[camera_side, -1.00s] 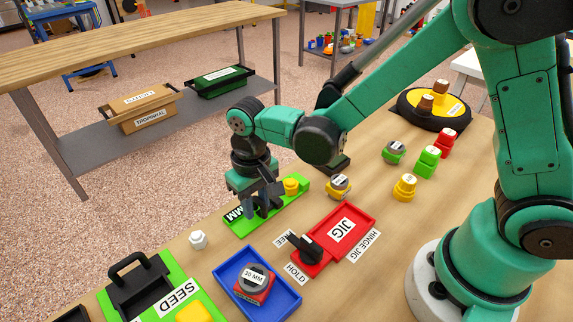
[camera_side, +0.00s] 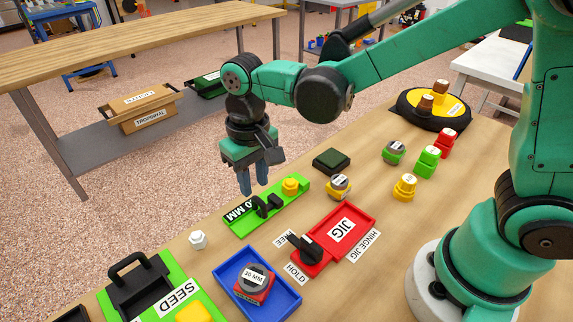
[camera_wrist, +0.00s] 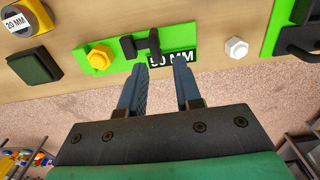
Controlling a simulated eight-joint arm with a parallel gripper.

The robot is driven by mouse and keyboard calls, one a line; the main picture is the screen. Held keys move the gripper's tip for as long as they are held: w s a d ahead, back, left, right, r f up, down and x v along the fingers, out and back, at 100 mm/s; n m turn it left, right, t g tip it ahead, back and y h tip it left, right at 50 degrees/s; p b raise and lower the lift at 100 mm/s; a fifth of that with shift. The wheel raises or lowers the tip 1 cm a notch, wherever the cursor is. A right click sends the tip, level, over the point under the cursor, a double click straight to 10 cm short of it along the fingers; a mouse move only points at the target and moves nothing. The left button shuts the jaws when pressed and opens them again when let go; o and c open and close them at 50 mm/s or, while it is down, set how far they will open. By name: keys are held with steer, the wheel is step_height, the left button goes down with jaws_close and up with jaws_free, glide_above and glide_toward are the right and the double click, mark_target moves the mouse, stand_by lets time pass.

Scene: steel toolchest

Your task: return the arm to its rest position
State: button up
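My gripper (camera_side: 254,184) hangs above the far edge of the workbench, over the end of a green plate labelled 50 MM (camera_side: 240,214). In the wrist view my gripper (camera_wrist: 166,84) has its two blue-grey fingers apart with nothing between them. The green plate also shows there (camera_wrist: 180,30), just beyond the fingertips. It carries a black clamp-like piece (camera_side: 267,205) and a yellow hex piece (camera_side: 291,186). The gripper appears clear of the black piece.
A red jig tray (camera_side: 362,214), a blue tray (camera_side: 228,270) and a green SEED tray (camera_side: 200,297) stand on the bench. A white hex nut (camera_side: 198,239) and a dark green block (camera_side: 332,160) lie near the plate. Open floor lies beyond the bench edge.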

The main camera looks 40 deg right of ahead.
steer(key=s+d+r+t, duration=0.5)
steer(key=d+r+t, duration=0.1)
steer(key=d, duration=0.5)
steer(key=shift+s+t, duration=0.15)
steer(key=shift+t, duration=0.45)
steer(key=shift+r, duration=0.1)
stand_by(1.2)
